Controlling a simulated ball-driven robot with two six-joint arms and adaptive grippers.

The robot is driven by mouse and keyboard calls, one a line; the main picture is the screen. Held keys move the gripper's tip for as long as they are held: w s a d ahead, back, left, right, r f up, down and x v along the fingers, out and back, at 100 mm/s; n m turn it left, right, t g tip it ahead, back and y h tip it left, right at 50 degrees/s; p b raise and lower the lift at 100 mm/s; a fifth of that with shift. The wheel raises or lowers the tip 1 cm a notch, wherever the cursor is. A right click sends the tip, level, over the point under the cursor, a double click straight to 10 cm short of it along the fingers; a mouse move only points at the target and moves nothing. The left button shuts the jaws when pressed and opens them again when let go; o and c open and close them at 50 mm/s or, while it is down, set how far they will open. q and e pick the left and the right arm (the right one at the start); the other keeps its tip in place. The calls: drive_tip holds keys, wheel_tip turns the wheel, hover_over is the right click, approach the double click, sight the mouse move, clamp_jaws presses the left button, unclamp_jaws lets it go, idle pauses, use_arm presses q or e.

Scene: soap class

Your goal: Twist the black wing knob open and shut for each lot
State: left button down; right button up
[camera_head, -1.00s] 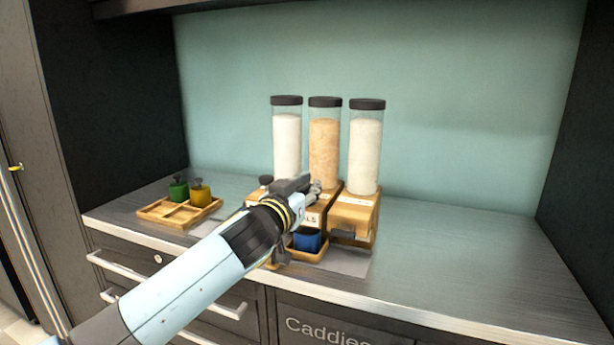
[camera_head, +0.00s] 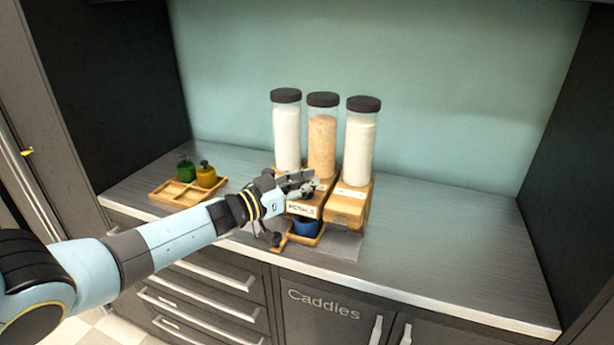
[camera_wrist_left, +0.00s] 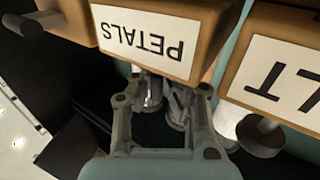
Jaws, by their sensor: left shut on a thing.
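Three clear cylinders with black lids stand on wooden dispenser bases; the middle one (camera_head: 321,139) holds tan matter. Its base carries the label PETALS (camera_head: 302,209), which appears upside down in the left wrist view (camera_wrist_left: 152,40). My left gripper (camera_head: 303,187) is at the front of this base, its fingers (camera_wrist_left: 165,108) closed beside the label. It is shut on the black wing knob, which the fingers hide. Another black knob (camera_wrist_left: 262,137) shows on the neighbouring dispenser. A blue cup (camera_head: 306,229) sits below the PETALS base. My right gripper is not in view.
A wooden tray (camera_head: 168,198) at the left of the counter holds a green bottle (camera_head: 186,169) and an amber bottle (camera_head: 206,176). The counter right of the dispensers (camera_head: 440,235) is clear. Dark side walls enclose the counter.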

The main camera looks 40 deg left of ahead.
use_arm(q)
drive_tip(key=shift+d+f+m+h, duration=0.1)
drive_tip(key=shift+m+h, duration=0.2)
drive_tip(key=shift+h, duration=0.2)
idle(0.4)
drive_tip(key=c, duration=1.4)
unclamp_jaws()
drive_tip(key=shift+s, duration=0.15)
drive_tip(key=v, duration=1.2)
drive_tip(key=shift+r, duration=0.25)
